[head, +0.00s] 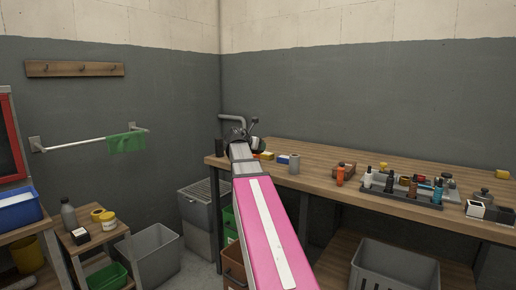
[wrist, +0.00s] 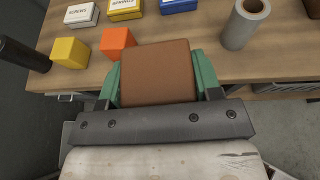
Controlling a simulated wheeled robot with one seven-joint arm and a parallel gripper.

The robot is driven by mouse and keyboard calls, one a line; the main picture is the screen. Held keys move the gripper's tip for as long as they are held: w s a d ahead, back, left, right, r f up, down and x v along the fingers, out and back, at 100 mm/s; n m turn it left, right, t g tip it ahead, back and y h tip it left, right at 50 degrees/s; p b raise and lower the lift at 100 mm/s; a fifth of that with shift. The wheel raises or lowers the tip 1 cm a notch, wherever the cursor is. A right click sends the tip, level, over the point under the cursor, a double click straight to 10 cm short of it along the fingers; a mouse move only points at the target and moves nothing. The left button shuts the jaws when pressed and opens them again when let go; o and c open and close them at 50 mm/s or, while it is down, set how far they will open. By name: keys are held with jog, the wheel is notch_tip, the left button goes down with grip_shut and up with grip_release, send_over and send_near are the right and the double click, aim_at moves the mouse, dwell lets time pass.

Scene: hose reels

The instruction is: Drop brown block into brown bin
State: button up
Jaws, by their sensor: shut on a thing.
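The brown block (wrist: 155,76) is held between the green fingers of my gripper (wrist: 157,63) in the wrist view. My gripper is shut on it, above the front edge of the workbench. In the head view my gripper is at the left end of the workbench, mostly behind my pink arm, and I cannot make out the block there. A brown bin (head: 235,268) is low under the left end of the workbench in the head view, below a green bin and partly covered by my arm. The brown bin does not show in the wrist view.
On the workbench (head: 330,170) an orange block (wrist: 118,42), a yellow block (wrist: 70,52), a black cylinder (wrist: 22,54) and a grey roll (wrist: 244,25) stand near the gripper. Small labelled boxes (wrist: 124,9) lie behind. Grey bins (head: 155,255) stand on the floor.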

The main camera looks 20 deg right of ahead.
jog(key=s+f+m+g, duration=0.2)
jog(key=f+m+g, duration=0.1)
jog(key=f, duration=1.3)
jog(key=s+d+f+m+g+h, duration=0.1)
jog(key=f+m+g, duration=0.2)
jog(key=f, duration=1.3)
jog(key=s+d+f+m+g+h, duration=0.1)
jog(key=s+f+m+g, duration=0.1)
jog(key=f, duration=1.4)
jog(key=shift+s+m+g, duration=0.35)
jog(key=shift+m+g, duration=0.15)
jog(key=shift+g, duration=0.5)
jog(key=o, duration=1.1)
jog(key=shift+c, duration=0.2)
jog(key=shift+a+r, duration=0.1)
jog(key=shift+a, duration=0.05)
